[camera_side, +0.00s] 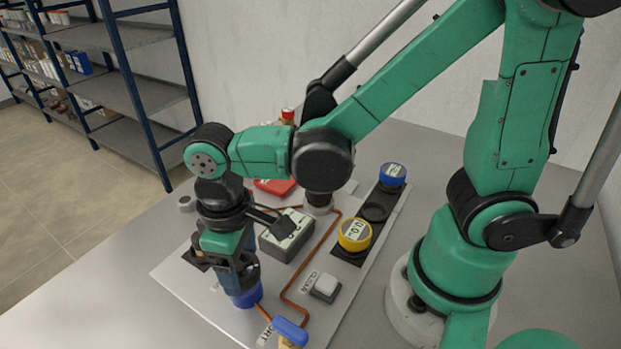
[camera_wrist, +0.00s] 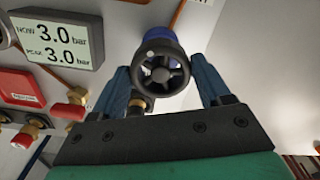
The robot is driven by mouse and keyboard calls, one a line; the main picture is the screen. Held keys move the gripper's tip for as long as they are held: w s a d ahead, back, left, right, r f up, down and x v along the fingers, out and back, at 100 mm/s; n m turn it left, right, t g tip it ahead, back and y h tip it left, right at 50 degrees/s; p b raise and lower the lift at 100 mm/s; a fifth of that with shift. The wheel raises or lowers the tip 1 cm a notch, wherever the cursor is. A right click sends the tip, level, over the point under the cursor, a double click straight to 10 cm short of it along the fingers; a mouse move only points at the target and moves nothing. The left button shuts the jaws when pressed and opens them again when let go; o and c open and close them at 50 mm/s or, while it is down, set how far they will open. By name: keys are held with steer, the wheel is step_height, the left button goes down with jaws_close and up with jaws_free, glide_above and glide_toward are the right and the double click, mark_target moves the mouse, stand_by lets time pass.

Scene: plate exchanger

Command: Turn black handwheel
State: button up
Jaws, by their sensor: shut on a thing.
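The black handwheel (camera_wrist: 163,72) shows in the wrist view as a spoked round wheel, with a blue body (camera_wrist: 160,33) behind it. My gripper (camera_wrist: 160,66) has one blue finger on each side of the wheel and is shut on it. In the side view my gripper (camera_side: 240,278) points down at the panel, over the blue body (camera_side: 247,297). The black wheel itself is hidden by the gripper in that view.
The panel (camera_side: 185,285) carries a grey display (camera_side: 287,236), reading 3.0 bar in the wrist view (camera_wrist: 58,40). Red-capped brass fittings (camera_wrist: 68,107) lie left of my gripper.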

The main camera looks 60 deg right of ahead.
mark_target(240, 266)
steer(key=m, duration=0.5)
steer(key=shift+a+m, duration=0.1)
steer(key=shift+m, duration=2.3)
steer(key=o, duration=1.3)
steer(key=shift+c, duration=0.2)
steer(key=shift+r, duration=2.8)
